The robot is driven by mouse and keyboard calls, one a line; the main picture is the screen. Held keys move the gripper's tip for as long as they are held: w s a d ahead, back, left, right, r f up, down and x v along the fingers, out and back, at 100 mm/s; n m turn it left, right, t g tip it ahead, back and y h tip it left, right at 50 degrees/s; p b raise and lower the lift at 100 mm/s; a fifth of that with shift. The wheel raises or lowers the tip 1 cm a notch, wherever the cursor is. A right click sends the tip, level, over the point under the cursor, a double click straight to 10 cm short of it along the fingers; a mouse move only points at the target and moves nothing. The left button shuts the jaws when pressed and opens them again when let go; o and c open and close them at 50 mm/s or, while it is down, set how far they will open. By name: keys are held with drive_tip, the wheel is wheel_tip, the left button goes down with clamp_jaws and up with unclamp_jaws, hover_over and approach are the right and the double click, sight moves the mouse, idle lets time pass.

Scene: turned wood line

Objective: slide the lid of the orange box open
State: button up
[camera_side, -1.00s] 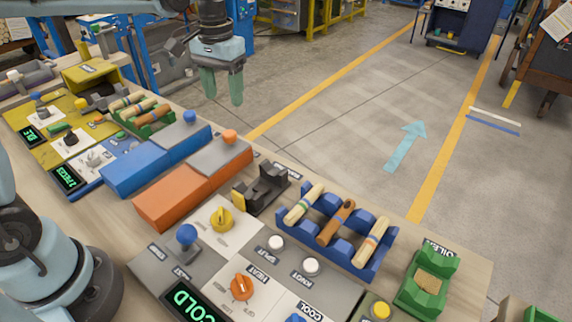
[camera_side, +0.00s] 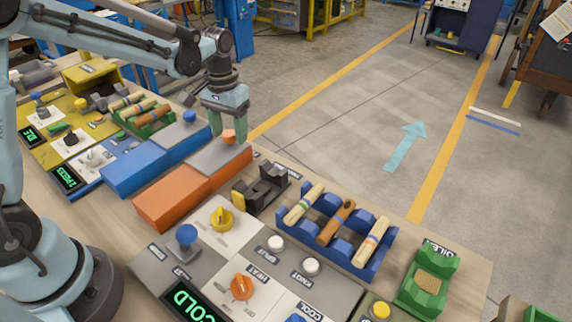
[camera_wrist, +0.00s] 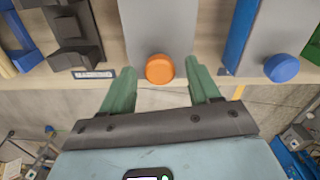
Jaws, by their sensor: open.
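The orange box (camera_side: 172,198) sits on the bench with a grey lid (camera_side: 214,158) at its far end. An orange knob (camera_side: 228,136) stands on the lid's far end. My gripper (camera_side: 229,130) is open, with its green fingers down around the knob's height. In the wrist view the orange knob (camera_wrist: 160,69) lies between and just ahead of the two fingertips of my gripper (camera_wrist: 160,78), with a gap on each side. The grey lid (camera_wrist: 160,28) runs away from it. Whether a finger touches the knob cannot be told from the side.
A blue box (camera_side: 135,172) with a blue knob (camera_side: 190,117) stands close beside the orange one. A black fixture (camera_side: 262,190) is on its other side. A blue rack (camera_side: 340,235) holds wooden pieces.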

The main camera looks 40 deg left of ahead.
clamp_jaws()
drive_tip(key=shift+s, duration=0.1)
drive_tip(key=s, duration=1.3)
drive_tip(key=shift+s, duration=0.15)
unclamp_jaws()
wheel_tip(320, 180, up, 12)
idle(0.9)
